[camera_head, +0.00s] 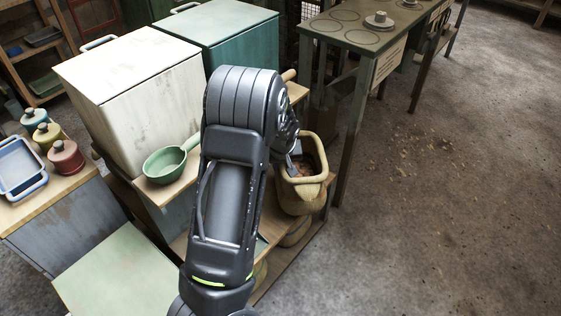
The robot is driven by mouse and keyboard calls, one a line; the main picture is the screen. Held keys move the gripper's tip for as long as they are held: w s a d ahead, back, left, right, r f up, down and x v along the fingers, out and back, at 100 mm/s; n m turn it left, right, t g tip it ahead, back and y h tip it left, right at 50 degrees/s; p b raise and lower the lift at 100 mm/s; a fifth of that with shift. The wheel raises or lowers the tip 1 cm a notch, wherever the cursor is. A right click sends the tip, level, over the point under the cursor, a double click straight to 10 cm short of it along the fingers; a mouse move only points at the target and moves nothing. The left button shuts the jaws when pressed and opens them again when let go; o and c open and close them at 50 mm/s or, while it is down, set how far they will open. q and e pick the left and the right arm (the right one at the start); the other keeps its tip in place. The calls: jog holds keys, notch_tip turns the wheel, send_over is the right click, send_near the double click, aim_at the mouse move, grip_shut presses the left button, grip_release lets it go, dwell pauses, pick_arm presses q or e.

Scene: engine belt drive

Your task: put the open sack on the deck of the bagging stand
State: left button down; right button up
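The open sack (302,196) is tan, with a thick rolled rim and brownish contents showing inside. It is upright at the right end of the wooden bin stand. My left arm comes up from the bottom and bends over to the right. My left gripper (294,163) is at the sack's left rim, partly hidden by my arm; I cannot tell whether its fingers are closed on the rim. My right gripper is not in view. I cannot tell for sure which surface is the bagging stand; a pale green flat top (120,275) shows at the bottom left.
A white bin (130,95) and a teal bin (222,35) stand behind my arm. A green scoop (165,165) lies before the white bin. Knobbed weights (66,158) and a blue tray (20,168) are at left. A dark green table (365,35) stands behind the sack.

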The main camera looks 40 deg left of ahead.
pick_arm(q)
jog(key=shift+w+a+r, duration=0.1)
jog(key=shift+w+a, duration=0.1)
jog(key=shift+w, duration=0.1)
jog(key=w+a, duration=0.1)
jog(key=w+a+f+b, duration=0.1)
jog(key=shift+w+a+f, duration=0.2)
jog(key=shift+w+f, duration=0.05)
jog(key=shift+w, duration=0.1)
dwell(0.3)
jog(key=c, duration=1.3)
grip_release()
jog(key=shift+s+f, duration=0.1)
jog(key=p+v, duration=0.3)
jog(key=v, duration=0.9)
jog(key=shift+p, duration=0.35)
